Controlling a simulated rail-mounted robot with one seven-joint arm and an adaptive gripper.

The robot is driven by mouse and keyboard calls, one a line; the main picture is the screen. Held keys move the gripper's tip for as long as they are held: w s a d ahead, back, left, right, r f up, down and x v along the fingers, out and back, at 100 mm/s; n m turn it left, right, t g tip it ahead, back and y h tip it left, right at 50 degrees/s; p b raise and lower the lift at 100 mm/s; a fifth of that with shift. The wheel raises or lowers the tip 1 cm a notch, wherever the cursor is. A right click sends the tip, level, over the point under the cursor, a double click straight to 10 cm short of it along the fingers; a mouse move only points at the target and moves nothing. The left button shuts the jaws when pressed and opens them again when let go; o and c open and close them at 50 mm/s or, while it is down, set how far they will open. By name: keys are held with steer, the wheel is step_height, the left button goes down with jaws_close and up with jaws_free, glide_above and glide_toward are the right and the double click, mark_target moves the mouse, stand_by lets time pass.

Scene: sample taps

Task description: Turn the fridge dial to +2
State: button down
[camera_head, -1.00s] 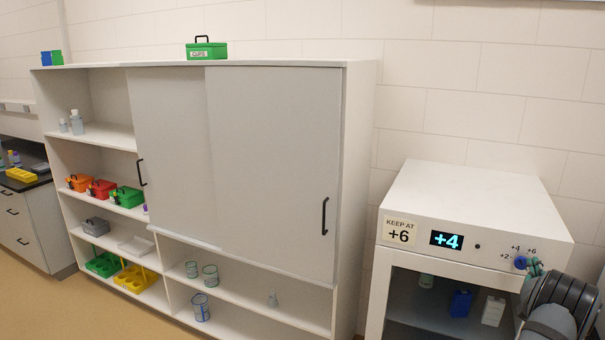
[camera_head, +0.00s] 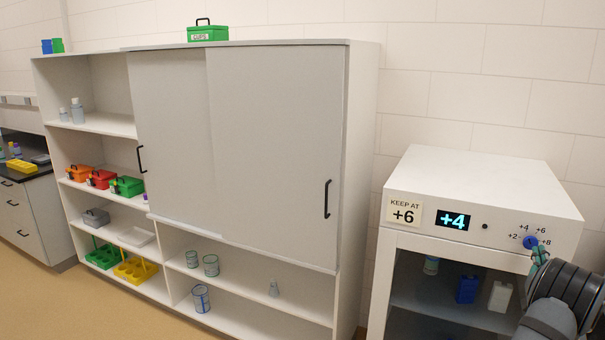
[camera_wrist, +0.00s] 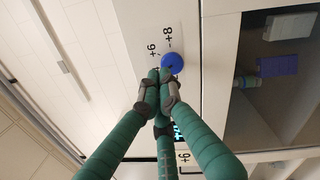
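The fridge dial is a small blue knob (camera_head: 530,242) on the upper right front of the white fridge (camera_head: 480,175). Marks +2, +4, +6 and +8 ring it; its pointer is too small to read. The fridge display (camera_head: 453,220) reads +4. My gripper (camera_head: 541,256) is just below and right of the dial. In the wrist view, the green fingertips of my gripper (camera_wrist: 160,76) are drawn together at the edge of the blue dial (camera_wrist: 172,63), holding nothing. I cannot tell whether they touch it.
A label reading KEEP AT +6 (camera_head: 404,213) is beside the display, unlike the task's +2. Bottles stand behind the fridge's dark glass door (camera_head: 440,300). A tall white cabinet (camera_head: 360,150) stands to the left. The wall is behind the fridge.

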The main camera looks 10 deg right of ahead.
mark_target(530, 242)
step_height(530, 242, up, 4)
steer(key=s+n+b, duration=0.1)
steer(key=n+b, duration=0.1)
steer(key=n, duration=0.2)
steer(key=shift+w+d+f+n+g+p, duration=0.1)
steer(key=shift+w+d+f+n+p, duration=0.3)
steer(key=shift+w+d+n+p, duration=0.65)
steer(key=shift+w+d+f+n+g+p, duration=0.1)
steer(key=shift+w+d+f+n+p, duration=0.4)
steer(key=shift+n, duration=1)
steer(key=shift+w+d+f+n+g+p, duration=0.1)
steer(key=shift+w+d+f+n+p, duration=0.15)
steer(key=shift+w+d+n+p, duration=0.6)
